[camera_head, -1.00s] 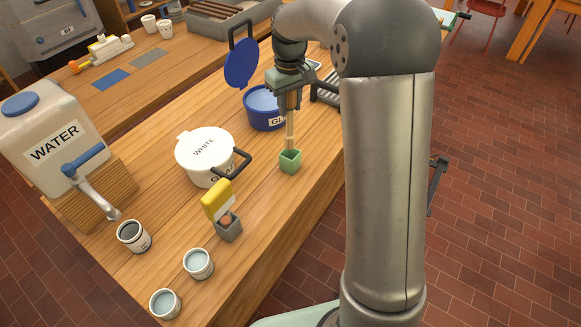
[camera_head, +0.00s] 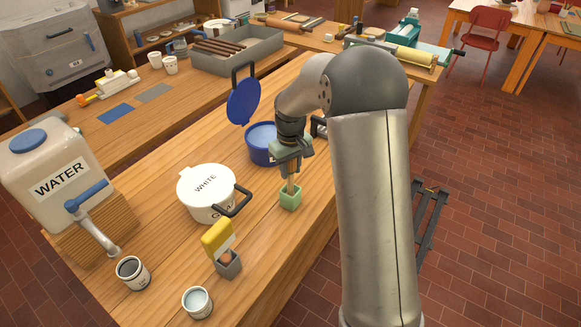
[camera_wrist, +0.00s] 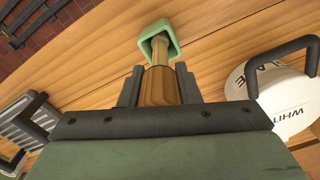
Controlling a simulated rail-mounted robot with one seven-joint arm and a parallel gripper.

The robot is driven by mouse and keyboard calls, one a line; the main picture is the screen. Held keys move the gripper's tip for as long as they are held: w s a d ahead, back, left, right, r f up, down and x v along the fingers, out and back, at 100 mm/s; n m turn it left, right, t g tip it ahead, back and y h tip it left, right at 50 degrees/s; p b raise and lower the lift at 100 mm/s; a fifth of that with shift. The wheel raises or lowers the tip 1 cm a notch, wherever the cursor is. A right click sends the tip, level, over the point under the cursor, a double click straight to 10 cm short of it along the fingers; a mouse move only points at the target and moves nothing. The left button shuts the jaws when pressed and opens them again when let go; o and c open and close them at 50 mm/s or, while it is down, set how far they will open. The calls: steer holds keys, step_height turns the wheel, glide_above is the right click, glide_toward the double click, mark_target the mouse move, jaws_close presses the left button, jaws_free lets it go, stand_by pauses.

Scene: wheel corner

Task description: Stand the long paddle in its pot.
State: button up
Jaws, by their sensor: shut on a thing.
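The long paddle is a slim wooden stick (camera_head: 291,181), held upright below my gripper (camera_head: 290,168). In the wrist view my gripper (camera_wrist: 159,88) is shut on its brown wooden handle (camera_wrist: 159,90). The paler shaft runs on from the handle to the opening of the small square green pot (camera_wrist: 175,48). In the head view the green pot (camera_head: 290,201) stands on the table directly under my gripper. The paddle's lower end appears to be inside the pot; its tip is hidden. Only a short length of shaft shows between jaws and pot.
A white lidded tub (camera_head: 203,203) stands left of the pot, and a blue glaze bucket (camera_head: 262,155) behind it. A yellow-topped tool stands in a grey holder (camera_head: 229,267) at front left. A water container (camera_head: 45,180) is far left. The table's right edge is close to the pot.

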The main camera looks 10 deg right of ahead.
steer(key=o, duration=1)
steer(key=shift+f, duration=0.1)
step_height(320, 180, up, 12)
steer(key=shift+f+b, duration=0.1)
steer(key=shift+b, duration=0.5)
steer(key=s+f+m, duration=0.1)
steer(key=s, duration=0.9)
steer(key=s+f+m, duration=0.1)
steer(key=s, duration=1)
steer(key=s+f+m, duration=0.1)
steer(key=s+m, duration=0.1)
steer(key=s, duration=0.8)
steer(key=shift+s+a+f+t, duration=0.1)
steer(key=shift+s+t, duration=0.2)
